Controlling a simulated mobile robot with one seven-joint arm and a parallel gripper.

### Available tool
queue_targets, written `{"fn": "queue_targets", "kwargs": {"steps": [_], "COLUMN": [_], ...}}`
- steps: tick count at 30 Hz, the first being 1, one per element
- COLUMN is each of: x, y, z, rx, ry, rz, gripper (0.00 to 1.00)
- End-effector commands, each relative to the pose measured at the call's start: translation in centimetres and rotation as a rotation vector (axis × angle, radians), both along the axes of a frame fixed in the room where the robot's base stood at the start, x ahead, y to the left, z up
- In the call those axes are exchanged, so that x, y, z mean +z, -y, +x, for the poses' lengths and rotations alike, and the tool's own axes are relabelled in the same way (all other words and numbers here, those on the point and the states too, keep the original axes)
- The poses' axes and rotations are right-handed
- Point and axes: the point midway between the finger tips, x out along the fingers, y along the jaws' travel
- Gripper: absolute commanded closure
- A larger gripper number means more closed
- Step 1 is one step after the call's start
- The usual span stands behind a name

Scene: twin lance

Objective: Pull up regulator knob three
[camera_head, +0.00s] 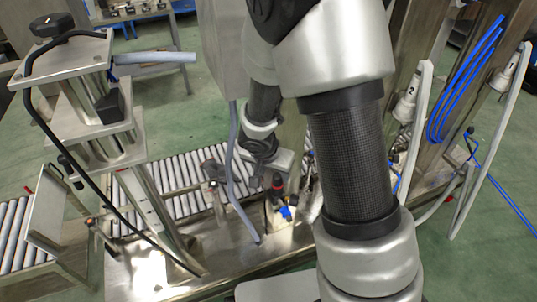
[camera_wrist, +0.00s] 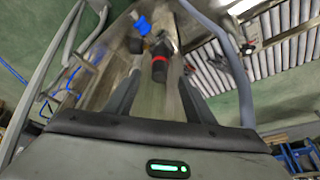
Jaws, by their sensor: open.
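A black regulator knob with a red ring (camera_head: 277,184) stands low at the middle of the metal frame, above a blue fitting. It also shows in the wrist view (camera_wrist: 159,66), beyond and between my fingertips. No number on it is readable. My gripper (camera_wrist: 160,80) is open, with its two dark fingers spread to either side of the knob's line. Nothing is held. I cannot tell whether the fingertips overlap the knob in depth. In the head view my gripper is small and partly hidden beside the wrist.
Grey cylinders marked 1 (camera_head: 503,77) and 2 (camera_head: 406,104) hang at the right with pale hoses. A grey hose (camera_head: 235,160) runs left of the knob. Roller conveyors (camera_head: 180,172) lie behind. A stand (camera_head: 95,125) with a black cable is at the left.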

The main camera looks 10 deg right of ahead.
Motion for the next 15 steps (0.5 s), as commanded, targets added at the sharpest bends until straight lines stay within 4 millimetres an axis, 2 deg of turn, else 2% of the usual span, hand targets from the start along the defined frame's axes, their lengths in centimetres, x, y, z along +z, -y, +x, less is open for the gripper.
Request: {"fn": "queue_targets", "kwargs": {"steps": [1, 6, 9, 15], "x": [1.9, 5.6, 7.5, 9.8], "y": [-0.3, -1.2, -1.7, -2.2], "z": [-0.4, -1.7, -2.4, -3.3], "rx": [0.0, 0.0, 0.001, 0.0], "ry": [0.003, 0.003, 0.003, 0.001], "rz": [0.002, 0.002, 0.001, -0.001], "gripper": [0.51, 0.51, 0.51, 0.51]}}
